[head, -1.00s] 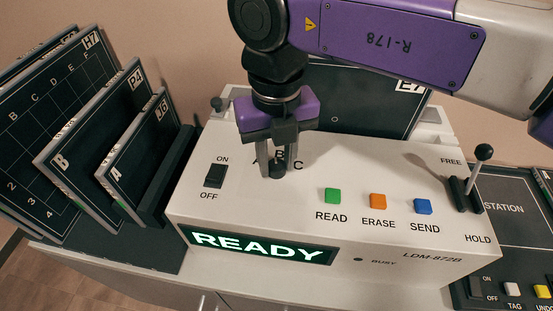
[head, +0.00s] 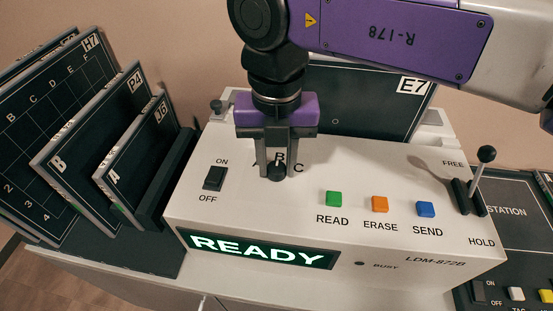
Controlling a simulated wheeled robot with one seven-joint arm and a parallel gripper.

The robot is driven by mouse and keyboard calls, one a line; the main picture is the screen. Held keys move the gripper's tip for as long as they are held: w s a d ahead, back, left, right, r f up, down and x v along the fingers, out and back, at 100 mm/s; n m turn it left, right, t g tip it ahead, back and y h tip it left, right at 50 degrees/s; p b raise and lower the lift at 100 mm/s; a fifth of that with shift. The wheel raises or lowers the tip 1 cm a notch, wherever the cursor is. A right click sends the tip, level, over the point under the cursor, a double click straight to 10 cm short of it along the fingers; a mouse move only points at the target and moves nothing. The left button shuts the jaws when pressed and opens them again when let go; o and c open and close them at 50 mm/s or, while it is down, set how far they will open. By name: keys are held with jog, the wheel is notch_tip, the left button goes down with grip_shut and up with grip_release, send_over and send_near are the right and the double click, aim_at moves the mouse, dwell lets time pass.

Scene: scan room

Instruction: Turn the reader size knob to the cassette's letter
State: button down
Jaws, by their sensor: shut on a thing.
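The reader (head: 330,235) is a pale box with a lit READY display (head: 258,250). Its small black size knob (head: 277,174) sits on the top face below the letters A, B and C. My gripper (head: 276,168) points down with its fingers on either side of the knob and is shut on it. The fingers partly cover the letters, and I cannot make out the knob's pointer. A dark cassette labelled E7 (head: 370,108) stands at the back of the reader, partly behind my arm. No size letter shows on its visible part.
A black ON/OFF switch (head: 215,178) is left of the knob. Green READ (head: 333,199), orange ERASE (head: 379,204) and blue SEND (head: 425,209) buttons are to the right. A FREE/HOLD lever (head: 481,175) stands farther right. Racked cassettes (head: 140,160) lean at left.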

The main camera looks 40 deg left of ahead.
aim_at(277, 167)
jog(key=c, duration=1.1)
grip_release()
jog(key=shift+o, duration=0.2)
notch_tip(277, 167, up, 8)
jog(key=shift+f, duration=0.1)
